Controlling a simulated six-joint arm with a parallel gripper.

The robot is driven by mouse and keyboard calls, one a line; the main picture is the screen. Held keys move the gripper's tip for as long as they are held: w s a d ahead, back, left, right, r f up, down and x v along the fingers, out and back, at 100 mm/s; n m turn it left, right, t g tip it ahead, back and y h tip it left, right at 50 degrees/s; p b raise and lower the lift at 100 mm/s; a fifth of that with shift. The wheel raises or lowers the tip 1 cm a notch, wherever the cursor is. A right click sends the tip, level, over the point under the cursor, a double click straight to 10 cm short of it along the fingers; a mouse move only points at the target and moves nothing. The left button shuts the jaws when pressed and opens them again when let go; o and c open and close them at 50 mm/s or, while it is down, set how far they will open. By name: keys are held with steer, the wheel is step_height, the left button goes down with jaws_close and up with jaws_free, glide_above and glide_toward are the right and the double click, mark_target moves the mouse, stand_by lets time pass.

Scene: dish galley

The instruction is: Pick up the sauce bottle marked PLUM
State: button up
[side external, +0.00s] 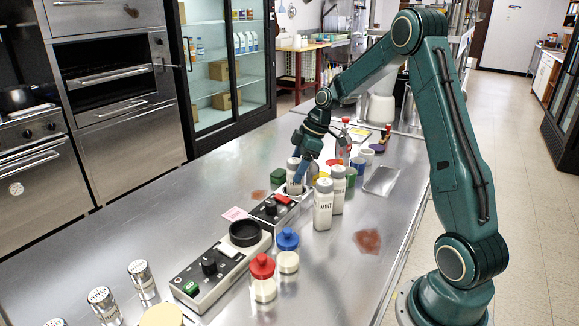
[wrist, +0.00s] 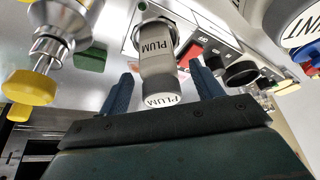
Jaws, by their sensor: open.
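The sauce bottle marked PLUM (wrist: 156,50) is grey-white with a white cap lettered PLUM. It stands in a round socket of a control box with a red switch (wrist: 190,53). In the side external view the bottle (side external: 293,173) is partly hidden by my gripper (side external: 304,178). In the wrist view my gripper (wrist: 162,72) is open, with one blue finger on each side of the bottle and gaps visible between. A white bottle marked MINT (side external: 323,208) stands to the right, and its cap shows at the wrist view's upper right corner.
Another white bottle (side external: 338,188) stands behind MINT. A red-lidded jar (side external: 263,278) and a blue-lidded jar (side external: 288,252) stand nearer the camera beside a second control box (side external: 215,274). A yellow-tipped metal object (wrist: 34,88) is left of PLUM.

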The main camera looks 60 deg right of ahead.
steer(key=shift+x, duration=1.05)
steer(key=shift+c, duration=0.3)
steer(key=c, duration=1.2)
steer(key=shift+o, duration=0.2)
steer(key=shift+r, duration=0.2)
step_height(320, 180, up, 20)
steer(key=shift+f, duration=0.2)
